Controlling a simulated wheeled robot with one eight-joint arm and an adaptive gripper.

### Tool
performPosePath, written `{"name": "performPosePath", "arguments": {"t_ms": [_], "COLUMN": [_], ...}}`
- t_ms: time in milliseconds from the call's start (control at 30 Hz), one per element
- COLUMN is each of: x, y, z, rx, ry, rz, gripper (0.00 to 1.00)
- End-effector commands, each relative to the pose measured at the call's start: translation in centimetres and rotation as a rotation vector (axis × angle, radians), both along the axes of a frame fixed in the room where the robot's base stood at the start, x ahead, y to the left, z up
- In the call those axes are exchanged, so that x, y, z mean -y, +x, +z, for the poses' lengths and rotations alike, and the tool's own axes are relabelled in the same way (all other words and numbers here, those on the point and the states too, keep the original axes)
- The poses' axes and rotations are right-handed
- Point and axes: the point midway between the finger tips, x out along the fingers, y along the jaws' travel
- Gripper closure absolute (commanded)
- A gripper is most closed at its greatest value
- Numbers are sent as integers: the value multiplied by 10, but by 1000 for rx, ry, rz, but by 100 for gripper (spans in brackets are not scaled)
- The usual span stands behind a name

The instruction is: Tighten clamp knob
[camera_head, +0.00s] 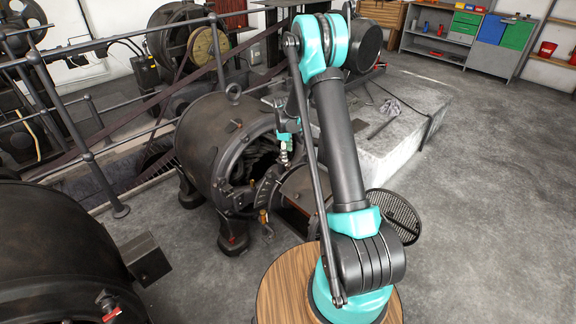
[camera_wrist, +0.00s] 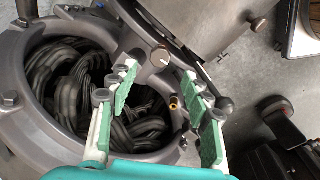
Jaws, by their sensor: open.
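A dark dynamo (camera_head: 222,140) with an open round end stands left of my arm; its coils (camera_wrist: 75,85) show in the wrist view. A round dark knob with a white line (camera_wrist: 161,58) sits on its rim, just beyond my fingertips. It may be the clamp knob. A small brass piece (camera_wrist: 174,102) lies between my fingers in the picture. My gripper (camera_wrist: 160,77) is open and empty, its green pads apart. In the head view my gripper (camera_head: 285,154) hangs in front of the dynamo's end, and the knob cannot be made out there.
A second dark machine (camera_head: 55,250) stands at the lower left. Railings (camera_head: 75,130) and a belt (camera_head: 130,122) run behind the dynamo. A concrete plinth (camera_head: 400,145) lies to the right, with a shelf unit (camera_head: 440,35) beyond. The floor at right is clear.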

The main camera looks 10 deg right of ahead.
Motion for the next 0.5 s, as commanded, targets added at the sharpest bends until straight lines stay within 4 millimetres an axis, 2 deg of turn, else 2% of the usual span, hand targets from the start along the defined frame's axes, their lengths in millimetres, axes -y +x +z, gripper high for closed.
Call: {"name": "performPosePath", "arguments": {"t_ms": [100, 300, 500], "x": [2, 4, 6], "y": [4, 8, 11], "z": [-23, -57, -79], "rx": [0, 0, 0], "ry": [0, 0, 0], "rz": [0, -1, 0], "gripper": [51, 51, 51]}}
